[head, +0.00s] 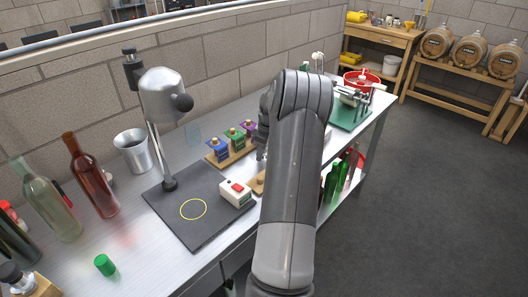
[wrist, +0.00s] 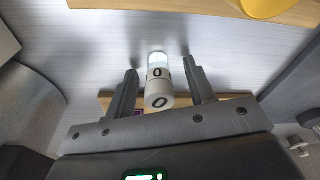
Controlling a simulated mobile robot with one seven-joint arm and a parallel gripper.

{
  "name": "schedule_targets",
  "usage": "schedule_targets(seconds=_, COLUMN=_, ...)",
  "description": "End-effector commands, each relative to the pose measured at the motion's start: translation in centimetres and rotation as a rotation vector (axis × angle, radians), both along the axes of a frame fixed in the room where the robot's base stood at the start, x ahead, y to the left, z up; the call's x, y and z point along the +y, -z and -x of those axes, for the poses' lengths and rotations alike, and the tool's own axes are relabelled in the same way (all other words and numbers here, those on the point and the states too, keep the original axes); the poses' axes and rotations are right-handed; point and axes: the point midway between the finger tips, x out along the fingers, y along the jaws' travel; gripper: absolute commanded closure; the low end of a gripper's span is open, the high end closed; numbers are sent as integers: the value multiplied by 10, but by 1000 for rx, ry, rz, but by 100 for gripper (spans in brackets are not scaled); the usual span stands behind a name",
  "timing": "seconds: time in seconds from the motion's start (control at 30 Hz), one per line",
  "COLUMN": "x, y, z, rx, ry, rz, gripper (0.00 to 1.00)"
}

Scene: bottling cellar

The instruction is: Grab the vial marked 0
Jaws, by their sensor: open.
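In the wrist view a small vial (wrist: 158,74) with a clear end, a white label and a white cap shows a black 0 on the label and another on the cap. My gripper (wrist: 158,66) is open, with one finger to the left of the vial and one to the right. Gaps show between the vial and both fingers. A wooden block or rack (wrist: 235,101) lies behind the fingers. In the head view my arm hides the vial, and only part of my gripper (head: 263,134) shows beside the arm.
A wooden rack (head: 231,159) with blue, green and purple holders stands left of my gripper on the metal bench. A white box with a red button (head: 236,194) sits on a dark mat (head: 190,227). A yellow object (wrist: 266,8) is at the wrist view's top edge.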

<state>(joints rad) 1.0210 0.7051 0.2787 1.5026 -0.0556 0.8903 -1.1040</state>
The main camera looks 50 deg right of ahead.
Motion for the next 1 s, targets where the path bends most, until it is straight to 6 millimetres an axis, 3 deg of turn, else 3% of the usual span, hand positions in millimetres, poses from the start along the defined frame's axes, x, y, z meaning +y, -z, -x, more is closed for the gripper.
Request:
schedule_targets(seconds=0.07, x=0, y=0, z=0, rx=0, ry=0, rz=0, gripper=51)
schedule_targets(seconds=0.63, x=0, y=0, z=0, rx=0, ry=0, rz=0, gripper=97)
schedule_targets(seconds=1.0, x=-1, y=-5, z=0, rx=-1, ry=0, rz=1, gripper=99)
